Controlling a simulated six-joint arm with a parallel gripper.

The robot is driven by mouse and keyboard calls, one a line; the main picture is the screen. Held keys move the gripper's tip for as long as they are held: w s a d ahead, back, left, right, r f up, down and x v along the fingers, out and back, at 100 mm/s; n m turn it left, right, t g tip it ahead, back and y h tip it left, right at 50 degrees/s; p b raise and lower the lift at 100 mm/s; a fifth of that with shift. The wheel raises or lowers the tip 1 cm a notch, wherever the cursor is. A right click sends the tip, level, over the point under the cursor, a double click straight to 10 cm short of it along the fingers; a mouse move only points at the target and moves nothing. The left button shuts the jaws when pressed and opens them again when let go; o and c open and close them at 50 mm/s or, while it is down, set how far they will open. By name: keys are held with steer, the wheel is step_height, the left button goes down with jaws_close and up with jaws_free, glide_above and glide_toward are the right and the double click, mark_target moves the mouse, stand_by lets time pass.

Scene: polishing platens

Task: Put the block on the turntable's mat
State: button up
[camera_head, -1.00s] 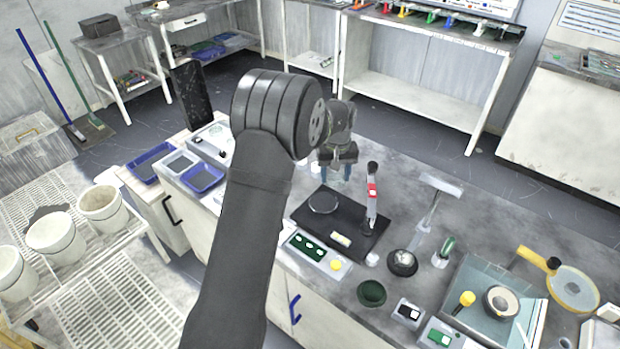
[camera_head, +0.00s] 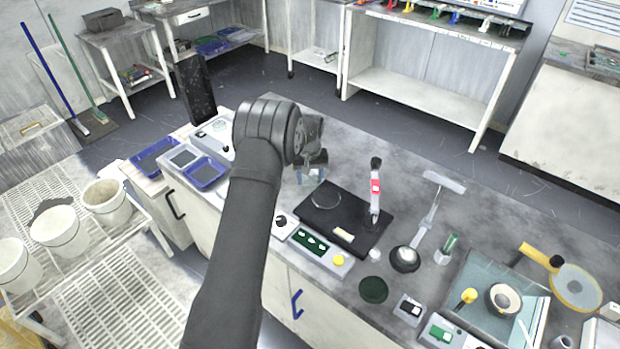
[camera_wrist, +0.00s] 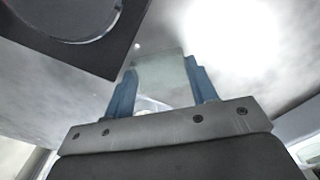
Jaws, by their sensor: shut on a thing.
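My gripper (camera_head: 310,177) is over the bench, just up and left of the turntable in the head view. In the wrist view its two blue fingers (camera_wrist: 160,85) are shut on a pale grey-green block (camera_wrist: 160,72), which looks partly see-through. The block is hard to make out in the head view. The turntable is a black square base (camera_head: 358,218) with a round dark mat (camera_head: 325,200). No block rests on the mat. The mat also shows at the upper left of the wrist view (camera_wrist: 72,14), apart from the block.
A post with a red band (camera_head: 375,187) stands at the turntable's right side. A panel with green parts (camera_head: 318,245) lies in front. A dark round dish (camera_head: 373,290) and a black-and-white round item (camera_head: 404,259) are nearby. Blue trays (camera_head: 205,172) lie left.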

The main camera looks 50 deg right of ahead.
mark_target(310, 179)
steer(key=shift+f, duration=0.25)
steer(key=shift+f, duration=0.2)
steer(key=o, duration=0.7)
steer(key=shift+o, duration=0.2)
steer(key=shift+r, duration=0.1)
step_height(310, 179, up, 11)
steer(key=shift+r, duration=0.6)
steer(key=c, duration=0.3)
